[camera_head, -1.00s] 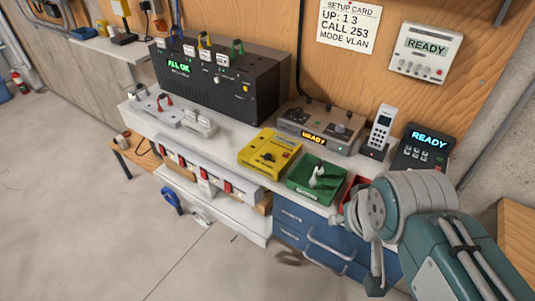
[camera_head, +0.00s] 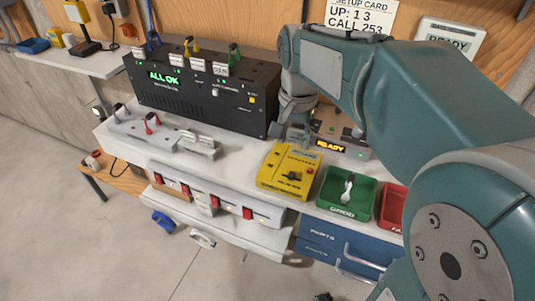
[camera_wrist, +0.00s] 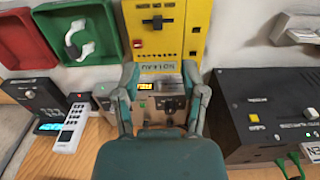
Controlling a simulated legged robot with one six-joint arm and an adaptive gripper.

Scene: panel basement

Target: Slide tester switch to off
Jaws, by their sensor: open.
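The yellow tester (camera_head: 273,181) lies on the white bench, with a dark knob (camera_head: 292,176) on its top. I cannot read the switch's setting. My gripper (camera_head: 290,133) hangs above the bench at the back of the tester, near the black box. In the wrist view my gripper (camera_wrist: 163,82) has its two fingers spread apart, with nothing between them. No contact with the tester is visible.
A beige box (camera_head: 354,150) with an orange READY display stands behind the tester, partly hidden by my arm. A green tray (camera_head: 335,208) and a red tray (camera_head: 390,210) sit to its right. The black ALL OK box (camera_head: 190,110) stands at the back left.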

